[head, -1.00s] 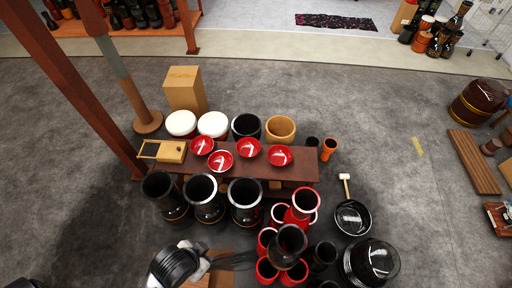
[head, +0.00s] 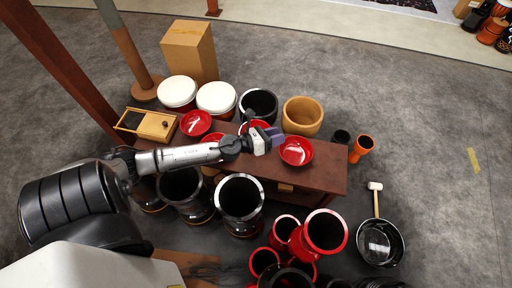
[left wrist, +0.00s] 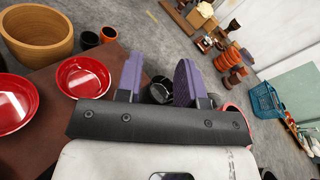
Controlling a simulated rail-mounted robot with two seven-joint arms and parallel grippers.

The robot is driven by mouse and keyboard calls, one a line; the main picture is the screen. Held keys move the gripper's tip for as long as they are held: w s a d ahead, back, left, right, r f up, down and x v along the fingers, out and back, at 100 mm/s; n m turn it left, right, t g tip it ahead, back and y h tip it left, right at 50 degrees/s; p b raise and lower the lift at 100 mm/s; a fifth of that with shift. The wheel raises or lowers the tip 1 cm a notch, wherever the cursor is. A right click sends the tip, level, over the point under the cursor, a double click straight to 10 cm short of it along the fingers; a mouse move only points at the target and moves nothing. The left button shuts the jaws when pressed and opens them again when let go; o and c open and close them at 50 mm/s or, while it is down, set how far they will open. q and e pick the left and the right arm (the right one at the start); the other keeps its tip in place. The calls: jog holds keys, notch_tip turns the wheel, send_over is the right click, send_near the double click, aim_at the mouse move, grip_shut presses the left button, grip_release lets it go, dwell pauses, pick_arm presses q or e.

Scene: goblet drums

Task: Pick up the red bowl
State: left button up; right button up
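Several red bowls sit on a brown bench (head: 325,175). In the head view one red bowl (head: 296,151) is near the bench's right end, just right of my left gripper (head: 274,138). Another red bowl (head: 195,123) is at the left. Two more are partly hidden by my left arm. In the left wrist view two red bowls show, a nearer bowl (left wrist: 84,76) left of the fingers and another bowl (left wrist: 15,100) at the left edge. The purple fingers (left wrist: 158,82) are apart, with no bowl between them. My right gripper is not in view.
Behind the bench stand white-topped drums (head: 216,98), a black drum (head: 262,101) and a wooden drum (head: 302,116). Black and red drums (head: 325,231) crowd the front. A black pan (head: 380,243) lies at right, with open floor beyond.

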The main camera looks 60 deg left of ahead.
pick_arm(q)
jog(key=a+f+m+g+h+b, duration=0.1)
jog(key=a+f+m+g+b, duration=0.25)
jog(key=f+m+b, duration=0.45)
jog(key=a+f+m+g+h+b, duration=0.15)
jog(key=a+f+m+b, duration=0.35)
jog(key=f, duration=0.5)
jog(key=s+a+f+m+g+y+b, duration=0.25)
jog(key=a+f+m+g+b, duration=0.2)
jog(key=a, duration=0.45)
jog(key=s+a+f+m+g+y+b, duration=0.1)
jog(key=a+f+m+g+y+b, duration=0.3)
jog(key=a, duration=0.5)
jog(key=shift+n+t+h, duration=0.45)
jog(key=shift+t+h, duration=0.05)
jog(key=shift+t, duration=0.15)
jog(key=b+x, duration=0.2)
jog(key=x, duration=0.2)
jog(key=b+x, duration=0.2)
jog(key=x, duration=0.3)
jog(key=shift+s+f, duration=0.2)
jog(key=b+x, duration=0.4)
jog(key=x, duration=0.1)
jog(key=shift+s+d+f, duration=0.1)
jog(key=shift+d+f, duration=0.05)
jog(key=shift+c, duration=0.6)
grip_shut()
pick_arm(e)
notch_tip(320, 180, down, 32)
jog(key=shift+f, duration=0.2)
